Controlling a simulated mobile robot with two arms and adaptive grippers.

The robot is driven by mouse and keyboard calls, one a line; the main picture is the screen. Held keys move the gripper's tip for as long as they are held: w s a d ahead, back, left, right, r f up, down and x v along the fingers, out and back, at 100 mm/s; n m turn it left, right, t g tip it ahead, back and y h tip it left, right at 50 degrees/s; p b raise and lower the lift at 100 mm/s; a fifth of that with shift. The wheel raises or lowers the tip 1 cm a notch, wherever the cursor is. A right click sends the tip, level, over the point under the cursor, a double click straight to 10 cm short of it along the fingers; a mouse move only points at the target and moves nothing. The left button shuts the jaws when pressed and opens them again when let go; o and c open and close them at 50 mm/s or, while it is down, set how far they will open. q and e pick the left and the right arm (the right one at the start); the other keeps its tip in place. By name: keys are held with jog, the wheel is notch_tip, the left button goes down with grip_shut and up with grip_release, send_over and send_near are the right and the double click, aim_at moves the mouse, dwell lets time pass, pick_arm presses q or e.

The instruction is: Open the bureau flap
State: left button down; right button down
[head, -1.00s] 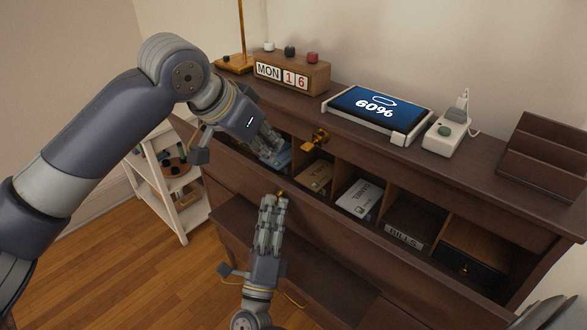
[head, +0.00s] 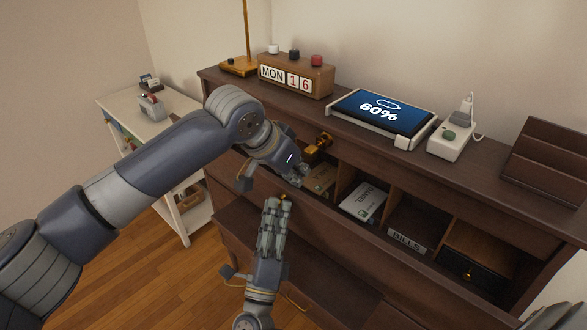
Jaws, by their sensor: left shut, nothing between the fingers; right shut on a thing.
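The bureau flap (head: 345,232) is a dark brown board along the front of the bureau. It is tilted partly outward, and compartments behind it show. My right gripper (head: 277,203) is shut on a small brass knob (head: 284,196) at the flap; the fingers hide most of the knob. My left gripper (head: 300,178) is shut and empty. It is at the opening near the flap's upper edge, in front of the left compartments; whether it touches the flap I cannot tell.
Inside are envelopes (head: 362,201), a BILLS label (head: 408,241) and a small dark drawer (head: 470,272). On top stand a calendar block (head: 297,77), a tablet (head: 382,112), a charger (head: 451,139) and a letter rack (head: 545,165). A white shelf (head: 185,215) stands left.

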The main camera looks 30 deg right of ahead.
pick_arm(q)
jog(key=shift+s+a+f, duration=0.15)
jog(key=shift+s+a, duration=0.05)
jog(key=shift+a, duration=0.2)
jog(key=shift+s+a+f, duration=0.1)
jog(key=shift+s+a, duration=0.1)
jog(key=shift+a, duration=0.2)
pick_arm(e)
jog(key=shift+d+r, duration=0.15)
jog(key=shift+d, duration=0.05)
jog(key=c, duration=1.3)
grip_release()
jog(key=shift+c, duration=0.2)
pick_arm(q)
jog(key=shift+a, duration=0.15)
pick_arm(e)
jog(key=shift+a, duration=0.1)
pick_arm(q)
jog(key=shift+w, duration=0.1)
jog(key=shift+f, duration=0.1)
